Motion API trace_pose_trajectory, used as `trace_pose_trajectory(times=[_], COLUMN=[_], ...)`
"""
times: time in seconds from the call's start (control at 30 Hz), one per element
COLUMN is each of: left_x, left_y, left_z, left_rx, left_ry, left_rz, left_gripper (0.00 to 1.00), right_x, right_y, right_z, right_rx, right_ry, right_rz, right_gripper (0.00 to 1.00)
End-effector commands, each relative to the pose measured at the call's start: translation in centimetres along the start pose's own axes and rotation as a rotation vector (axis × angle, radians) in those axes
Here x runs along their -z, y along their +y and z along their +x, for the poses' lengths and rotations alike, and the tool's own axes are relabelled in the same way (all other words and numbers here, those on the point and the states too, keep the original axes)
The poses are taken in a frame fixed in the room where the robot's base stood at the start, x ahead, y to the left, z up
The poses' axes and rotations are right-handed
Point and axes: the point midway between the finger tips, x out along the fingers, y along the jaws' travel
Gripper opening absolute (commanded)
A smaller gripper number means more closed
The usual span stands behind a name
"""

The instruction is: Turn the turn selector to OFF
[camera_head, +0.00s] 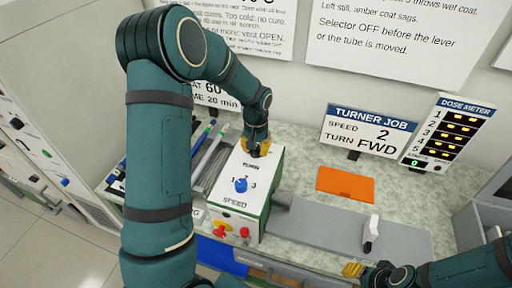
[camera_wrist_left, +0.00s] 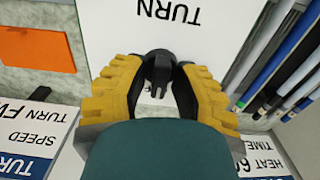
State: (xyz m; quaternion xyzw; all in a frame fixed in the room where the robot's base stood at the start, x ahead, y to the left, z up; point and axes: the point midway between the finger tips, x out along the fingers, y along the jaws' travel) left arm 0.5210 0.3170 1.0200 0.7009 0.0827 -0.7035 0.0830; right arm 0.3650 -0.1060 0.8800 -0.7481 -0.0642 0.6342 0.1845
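The turner box (camera_head: 226,190) is a white-topped box with green sides on the bench. Its black turn selector (camera_wrist_left: 159,72) shows in the left wrist view beside the printed word TURN, upside down there. My left gripper (camera_head: 257,149) reaches down over the far end of the box top. Its yellow fingers lie on both sides of the selector and appear closed against it. The selector's pointer and its OFF mark are hidden or unclear. My right gripper (camera_head: 354,270) shows only in part at the bottom of the head view, apart from the box; its opening cannot be made out.
A white lever (camera_head: 371,230) stands on the grey rail at right. An orange mat (camera_head: 345,184), a TURNER JOB sign (camera_head: 368,132) reading FWD and a dose meter (camera_head: 448,133) stand behind.

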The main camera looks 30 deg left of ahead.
Motion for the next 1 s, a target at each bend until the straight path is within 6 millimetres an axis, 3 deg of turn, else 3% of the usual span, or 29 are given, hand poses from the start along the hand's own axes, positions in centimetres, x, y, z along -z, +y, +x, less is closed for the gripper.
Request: trace_pose_trajectory(times=[0.47,1.0], left_x=[0.2,0.1], left_y=[0.0,0.0], left_z=[-0.9,-10.5], left_rx=[0.000,0.000], left_ry=[0.006,0.005], left_rz=[-0.001,0.000], left_gripper=[0.44,0.44], right_x=[0.0,0.0], right_y=[0.0,0.0], right_z=[0.0,0.0], right_rx=[0.000,0.000], right_ry=[0.000,0.000], right_rz=[0.000,0.000], right_gripper=[0.47,0.47])
